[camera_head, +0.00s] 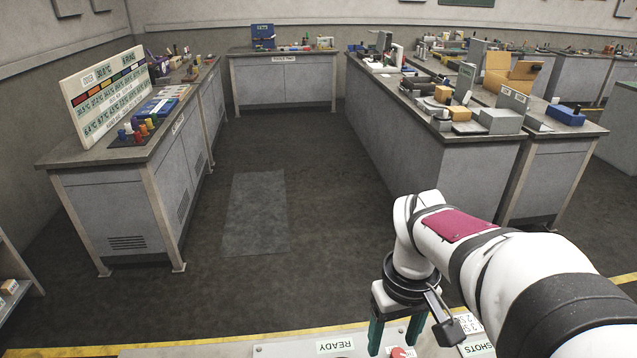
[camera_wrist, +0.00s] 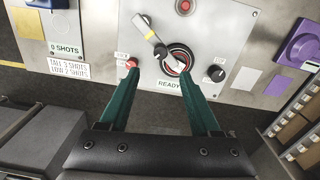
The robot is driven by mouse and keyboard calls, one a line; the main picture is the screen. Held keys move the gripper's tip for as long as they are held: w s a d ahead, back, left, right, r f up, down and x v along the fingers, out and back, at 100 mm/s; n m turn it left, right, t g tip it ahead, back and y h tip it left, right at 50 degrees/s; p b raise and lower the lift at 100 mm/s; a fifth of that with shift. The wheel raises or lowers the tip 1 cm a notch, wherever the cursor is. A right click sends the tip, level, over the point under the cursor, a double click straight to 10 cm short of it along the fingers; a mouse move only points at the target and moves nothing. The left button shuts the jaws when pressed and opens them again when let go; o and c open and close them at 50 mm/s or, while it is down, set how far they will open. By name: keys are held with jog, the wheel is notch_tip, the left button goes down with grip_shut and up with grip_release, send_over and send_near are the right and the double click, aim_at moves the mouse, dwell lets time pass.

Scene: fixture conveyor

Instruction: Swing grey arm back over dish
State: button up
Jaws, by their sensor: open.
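My gripper (camera_wrist: 158,78) is open, its two green fingers apart with nothing between them. It hangs over a light panel (camera_wrist: 225,50), and its fingers also show at the bottom of the head view (camera_head: 396,330). In the wrist view a short grey arm (camera_wrist: 142,25) with a yellow band and a dark end slants toward the upper left rim of a round dark dish (camera_wrist: 175,52) with a red ring. Whether the arm's end overlaps the dish is hard to tell. The right fingertip hides part of the dish's lower edge; the left fingertip is beside a red button (camera_wrist: 131,63).
The floor beyond the panel (camera_head: 300,180) is clear.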

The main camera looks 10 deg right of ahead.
notch_tip(320, 180, down, 12)
dwell(0.3)
grip_shut()
dwell(1.3)
